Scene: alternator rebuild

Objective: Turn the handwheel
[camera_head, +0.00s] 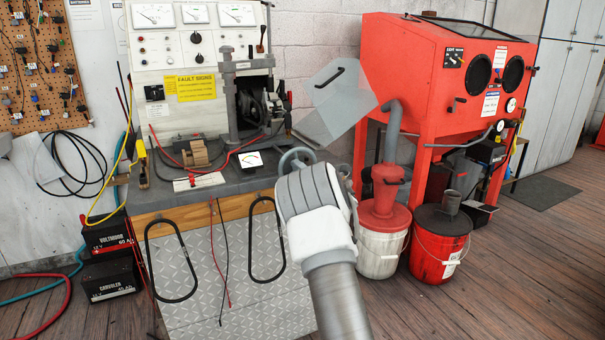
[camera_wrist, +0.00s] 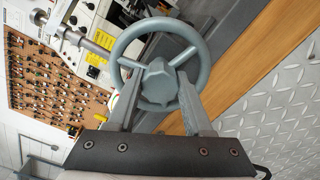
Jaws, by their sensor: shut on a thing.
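The handwheel (camera_wrist: 157,90) is a grey wheel with a round rim, spokes and a lobed hub, seen face-on in the wrist view. My gripper (camera_wrist: 158,78) has one finger on each side of the hub, shut on the wheel at its middle. The fingertips reach inside the rim. In the head view only a curved piece of the handwheel (camera_head: 284,160) shows at the bench's front right edge. My wrist covers the rest of it and hides the fingers there.
The test bench (camera_head: 225,184) carries a grey clamp post (camera_head: 230,95), a small wooden-brown block and loose leads. Cable loops hang at its front. A red blast cabinet (camera_head: 415,75) and two buckets stand at right. Batteries (camera_head: 108,275) stand at left.

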